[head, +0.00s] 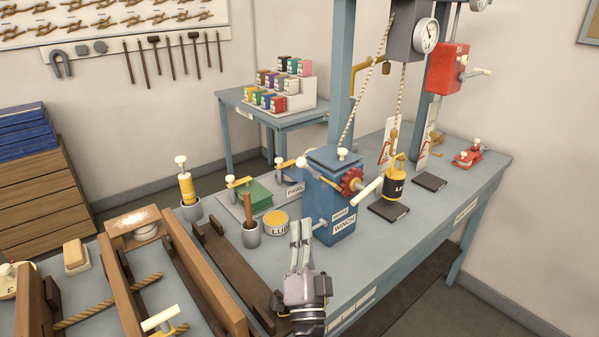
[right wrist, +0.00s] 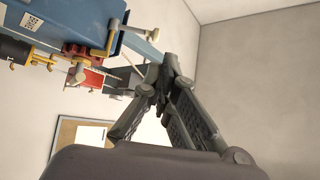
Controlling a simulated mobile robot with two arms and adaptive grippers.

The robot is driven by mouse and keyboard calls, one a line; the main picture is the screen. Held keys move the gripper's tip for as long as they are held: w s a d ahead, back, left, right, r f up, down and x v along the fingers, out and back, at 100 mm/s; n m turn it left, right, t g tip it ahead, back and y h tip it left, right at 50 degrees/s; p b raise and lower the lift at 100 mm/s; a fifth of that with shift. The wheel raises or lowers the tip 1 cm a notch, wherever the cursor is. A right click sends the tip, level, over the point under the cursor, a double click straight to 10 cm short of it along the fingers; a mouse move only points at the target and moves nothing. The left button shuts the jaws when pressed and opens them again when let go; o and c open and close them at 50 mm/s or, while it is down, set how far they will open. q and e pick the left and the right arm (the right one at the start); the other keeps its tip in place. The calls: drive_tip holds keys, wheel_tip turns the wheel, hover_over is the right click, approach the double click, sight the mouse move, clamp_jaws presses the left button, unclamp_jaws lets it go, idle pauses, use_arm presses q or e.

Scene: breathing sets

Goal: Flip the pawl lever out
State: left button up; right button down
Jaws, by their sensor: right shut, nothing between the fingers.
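The blue winch (head: 325,200) stands on the workbench, with a red toothed wheel (head: 351,180) and a white crank handle (head: 370,190) on its right side. A yellow lever with a white knob (head: 301,162) reaches from the upper left toward the wheel; I take it for the pawl lever, but its exact setting is unclear. My right gripper (head: 300,226) is shut and empty, in front and left of the winch, apart from the lever. The right wrist view shows its fingers (right wrist: 165,80) together, with the winch (right wrist: 95,22) and red wheel (right wrist: 82,52) at the upper left. My left gripper is out of view.
A yellow-and-white tin (head: 276,224) and a grey cup (head: 250,236) stand left of the gripper. A black weight (head: 396,188) hangs or rests right of the winch. Wooden rails (head: 200,270) lie at left. The bench front right of the gripper is mostly clear.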

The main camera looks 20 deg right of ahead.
sight(310, 169)
use_arm(q)
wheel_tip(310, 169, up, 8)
drive_tip(key=p, duration=0.7)
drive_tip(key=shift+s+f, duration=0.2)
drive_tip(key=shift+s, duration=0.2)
use_arm(e)
drive_tip(key=w+d+r+m, duration=0.1)
drive_tip(key=w+d+r, duration=0.3)
drive_tip(key=w+r, duration=0.3)
drive_tip(key=w, duration=0.4)
drive_tip(key=shift+r+g+h, duration=0.3)
drive_tip(key=shift+g, duration=0.1)
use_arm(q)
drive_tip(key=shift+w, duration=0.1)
use_arm(e)
drive_tip(key=shift+f, duration=0.1)
